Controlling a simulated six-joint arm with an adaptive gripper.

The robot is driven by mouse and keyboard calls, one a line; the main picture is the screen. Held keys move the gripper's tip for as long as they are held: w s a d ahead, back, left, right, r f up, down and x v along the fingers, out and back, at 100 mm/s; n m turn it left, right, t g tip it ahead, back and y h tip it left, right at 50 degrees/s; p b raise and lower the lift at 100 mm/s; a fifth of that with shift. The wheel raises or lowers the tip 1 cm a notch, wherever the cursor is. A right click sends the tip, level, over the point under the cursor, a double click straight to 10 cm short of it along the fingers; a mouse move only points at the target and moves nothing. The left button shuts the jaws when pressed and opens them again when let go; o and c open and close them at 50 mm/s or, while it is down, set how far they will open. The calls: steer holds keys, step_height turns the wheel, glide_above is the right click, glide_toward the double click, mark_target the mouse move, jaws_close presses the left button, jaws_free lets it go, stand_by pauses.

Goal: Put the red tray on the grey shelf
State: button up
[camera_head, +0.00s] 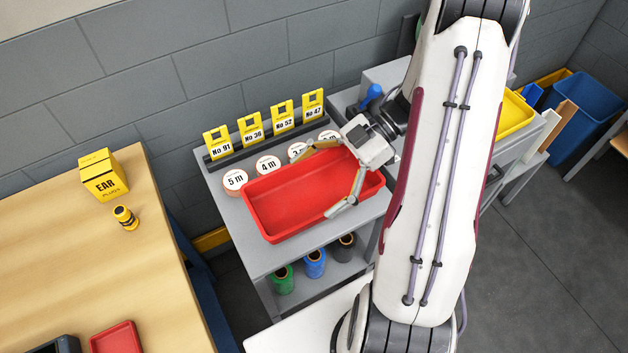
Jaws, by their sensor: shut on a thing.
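The red tray (300,195) is a shallow rectangular tray, over the top of the grey shelf (228,222). My gripper (312,184) is at the tray's right half, with one finger at its back rim and one at its front rim. It is shut on the tray. The tray looks about level and empty. I cannot tell whether its underside touches the shelf top or is slightly above it. My arm hides the right side of the shelf.
Labelled round discs (235,180) and yellow number cards (250,129) stand behind the tray. Green, blue and dark spools (314,263) sit on the lower level. A wooden table (80,250) at left holds a yellow box (103,174) and a smaller red tray (117,338).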

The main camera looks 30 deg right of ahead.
mark_target(315, 202)
steer(key=shift+f, duration=2.9)
steer(key=shift+f, duration=0.6)
steer(key=o, duration=1.1)
steer(key=shift+c, duration=0.2)
steer(key=shift+d, duration=0.15)
steer(key=shift+v, duration=5.85)
steer(key=shift+w, duration=0.1)
